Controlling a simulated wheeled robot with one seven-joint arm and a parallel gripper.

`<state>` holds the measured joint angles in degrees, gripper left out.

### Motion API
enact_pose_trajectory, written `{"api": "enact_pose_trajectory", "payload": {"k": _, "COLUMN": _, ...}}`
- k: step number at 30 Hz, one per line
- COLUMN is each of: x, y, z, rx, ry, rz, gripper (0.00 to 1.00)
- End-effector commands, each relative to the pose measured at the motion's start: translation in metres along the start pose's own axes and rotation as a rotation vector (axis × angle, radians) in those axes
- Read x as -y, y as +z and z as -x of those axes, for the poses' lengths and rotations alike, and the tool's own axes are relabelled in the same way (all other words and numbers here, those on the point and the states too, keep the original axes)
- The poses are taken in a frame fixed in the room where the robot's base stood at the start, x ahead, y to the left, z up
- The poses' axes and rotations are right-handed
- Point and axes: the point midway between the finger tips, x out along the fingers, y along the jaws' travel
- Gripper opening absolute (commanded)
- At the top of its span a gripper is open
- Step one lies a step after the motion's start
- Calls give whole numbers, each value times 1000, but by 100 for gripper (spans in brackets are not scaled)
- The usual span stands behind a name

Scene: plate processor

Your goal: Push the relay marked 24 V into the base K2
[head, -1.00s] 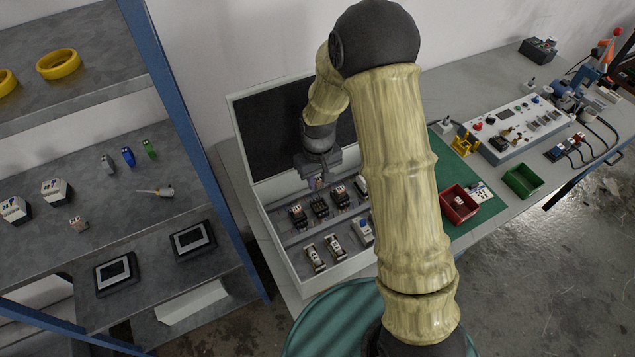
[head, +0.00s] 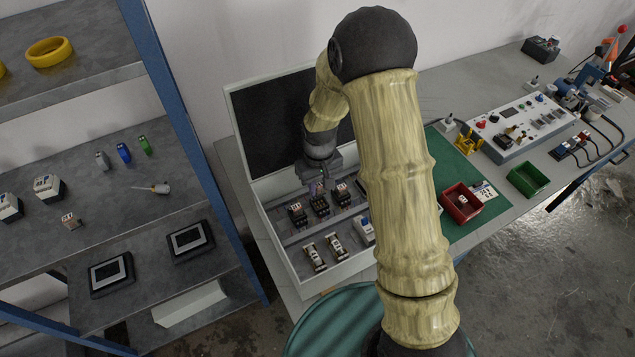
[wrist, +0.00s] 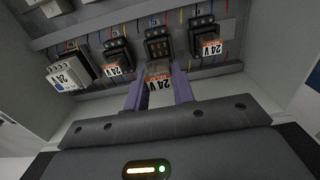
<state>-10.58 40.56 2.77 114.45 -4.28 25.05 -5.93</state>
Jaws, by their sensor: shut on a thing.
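My gripper (wrist: 162,88) is shut on a clear relay (wrist: 158,78) with an orange and white 24 V label, held between its two purple fingers. In the wrist view the relay is in front of a black base (wrist: 158,46) with open sockets, in line with it. Whether the relay touches the base is hard to tell. The base's name marking is not readable. In the head view my gripper (head: 317,186) is over the middle base (head: 320,206) of the cabinet's upper row, and the relay is mostly hidden.
Bases on both sides hold 24 V relays, one (wrist: 118,58) left and one (wrist: 207,42) right in the wrist view. Coloured wires run behind them. A white 24 V unit (wrist: 68,76) stands farther left. The cabinet (head: 285,262) has raised walls. A red bin (head: 460,208) is to the right.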

Motion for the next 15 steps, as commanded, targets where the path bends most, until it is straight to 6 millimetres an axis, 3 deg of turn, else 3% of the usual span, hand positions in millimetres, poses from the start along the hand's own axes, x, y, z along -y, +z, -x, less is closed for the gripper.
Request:
{"api": "enact_pose_trajectory", "payload": {"k": 6, "x": 2, "y": 0, "z": -20, "rx": 1, "ry": 0, "rz": 4, "gripper": 3}}
{"api": "enact_pose_trajectory", "payload": {"k": 15, "x": 3, "y": 0, "z": -27, "rx": 1, "ry": 0, "rz": 7, "gripper": 3}}
